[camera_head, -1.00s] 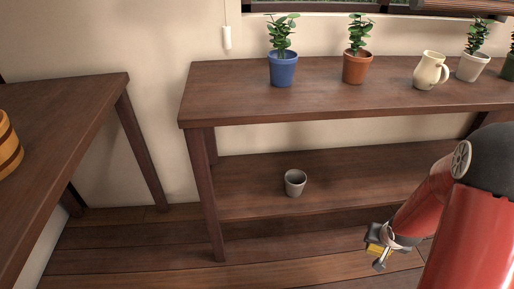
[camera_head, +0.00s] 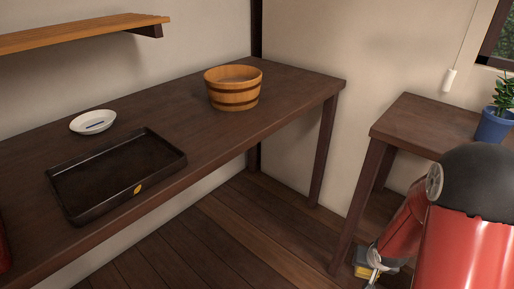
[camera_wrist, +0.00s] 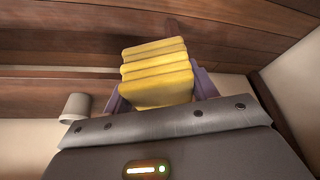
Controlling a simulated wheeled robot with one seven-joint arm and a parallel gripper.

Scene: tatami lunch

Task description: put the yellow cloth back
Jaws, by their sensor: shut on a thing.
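The yellow cloth (camera_wrist: 157,72) is a folded, layered block in the wrist view. My gripper (camera_wrist: 160,90) is shut on it, with a purple-grey finger at each side. In the head view my gripper (camera_head: 368,262) hangs low at the right, beside the near leg of the right-hand shelf table, with a bit of the yellow cloth (camera_head: 363,271) showing. The cloth is held in the air above the floor. My red arm hides part of that area.
A long dark table (camera_head: 225,133) holds a black tray (camera_head: 66,196), a white dish (camera_head: 93,122) and a wooden tub (camera_head: 233,88). A wooden wall shelf (camera_head: 75,36) hangs above. A blue plant pot (camera_head: 492,126) stands on the right-hand shelf table (camera_head: 425,125). A grey cup (camera_wrist: 76,108) shows in the wrist view.

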